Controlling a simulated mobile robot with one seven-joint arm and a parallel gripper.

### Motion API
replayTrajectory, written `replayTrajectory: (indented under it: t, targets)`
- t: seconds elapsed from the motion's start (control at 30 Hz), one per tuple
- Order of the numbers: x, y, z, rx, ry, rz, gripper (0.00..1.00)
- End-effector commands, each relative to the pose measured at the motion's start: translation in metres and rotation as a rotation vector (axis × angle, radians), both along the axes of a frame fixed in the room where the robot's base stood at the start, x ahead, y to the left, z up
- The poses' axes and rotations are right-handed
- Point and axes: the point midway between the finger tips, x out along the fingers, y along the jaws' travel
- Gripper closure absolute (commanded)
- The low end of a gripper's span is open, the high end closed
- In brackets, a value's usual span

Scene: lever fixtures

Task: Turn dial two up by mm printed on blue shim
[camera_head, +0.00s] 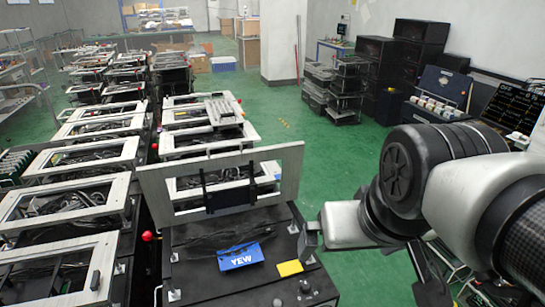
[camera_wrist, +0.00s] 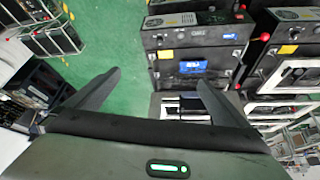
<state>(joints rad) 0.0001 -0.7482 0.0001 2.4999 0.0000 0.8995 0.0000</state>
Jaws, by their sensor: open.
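A blue plate (camera_head: 240,257) lies on the dark sloped top of the near unit (camera_head: 205,275); its white lettering looks like "YEW". The blue plate also shows in the wrist view (camera_wrist: 193,67). I see no readable mm number and cannot tell whether this plate is the blue shim. Small dark knobs (camera_head: 305,287) sit at the unit's front right; I cannot tell which is dial two. My gripper (camera_wrist: 158,78) is open and empty in the wrist view, its two fingers wide apart. It is away from the plate and knobs.
A yellow plate (camera_head: 290,268) lies right of the blue one. A grey upright frame (camera_head: 150,190) stands behind them. Rows of similar units with frames (camera_head: 60,230) fill the left. Green floor (camera_head: 265,125) is open behind and to the right.

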Motion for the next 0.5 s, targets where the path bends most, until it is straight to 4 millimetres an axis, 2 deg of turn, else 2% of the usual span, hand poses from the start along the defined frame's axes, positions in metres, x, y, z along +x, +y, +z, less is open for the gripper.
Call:
replayTrajectory:
  t: [0.07,0.17,0.27,0.4,0.5]
  targets:
    - [0.0,0.0,0.0,0.0,-0.001,0.0,0.03]
    - [0.003,0.0,-0.002,-0.005,0.006,0.005,0.2]
    - [0.017,-0.001,-0.012,-0.023,0.041,0.025,0.37]
    - [0.058,-0.002,-0.041,-0.067,0.135,0.091,0.58]
    - [0.095,-0.003,-0.07,-0.096,0.211,0.154,0.58]
